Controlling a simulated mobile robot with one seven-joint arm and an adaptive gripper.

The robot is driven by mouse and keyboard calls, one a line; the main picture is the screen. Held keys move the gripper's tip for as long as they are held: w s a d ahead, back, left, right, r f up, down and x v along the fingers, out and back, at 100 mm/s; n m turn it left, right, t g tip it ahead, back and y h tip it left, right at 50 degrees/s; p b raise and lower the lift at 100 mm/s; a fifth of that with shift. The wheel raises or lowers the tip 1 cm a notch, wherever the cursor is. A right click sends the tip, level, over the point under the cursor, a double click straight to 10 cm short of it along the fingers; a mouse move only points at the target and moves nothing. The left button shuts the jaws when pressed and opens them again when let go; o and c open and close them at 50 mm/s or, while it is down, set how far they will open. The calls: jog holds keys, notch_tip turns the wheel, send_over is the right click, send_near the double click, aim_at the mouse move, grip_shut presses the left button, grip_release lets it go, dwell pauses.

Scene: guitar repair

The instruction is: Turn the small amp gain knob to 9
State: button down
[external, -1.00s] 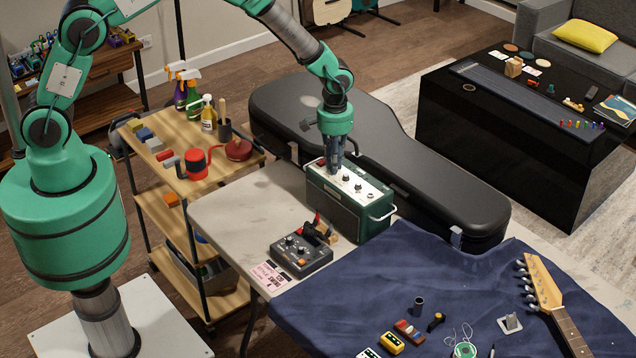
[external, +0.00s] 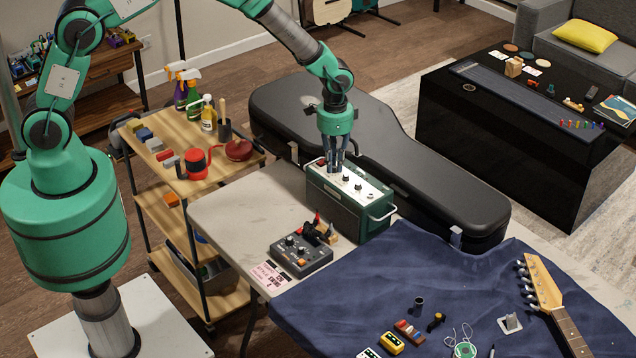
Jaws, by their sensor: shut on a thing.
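The small amp (external: 348,206) is a dark green box with a light top panel carrying a row of dark knobs. It stands at the back of the pale table, with a handle at its right end. My gripper (external: 333,168) points down over the left end of the panel and is shut on the knob there, which its fingers hide. Two other knobs, a middle knob (external: 346,177) and a right knob (external: 358,187), show uncovered. The knob markings are too small to read.
A grey pedal box (external: 301,254) with tools behind it stands in front of the amp. A black guitar case (external: 430,170) lies close behind the amp. A blue cloth (external: 370,285) with small items and a guitar neck (external: 560,305) covers the table's right side.

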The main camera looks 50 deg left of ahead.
aim_at(334, 167)
jog(key=m, duration=0.4)
jog(key=shift+r+m, duration=0.1)
jog(key=shift+m, duration=1.9)
jog(key=c, duration=1.7)
grip_release()
notch_tip(334, 167, up, 12)
jog(key=shift+f, duration=0.1)
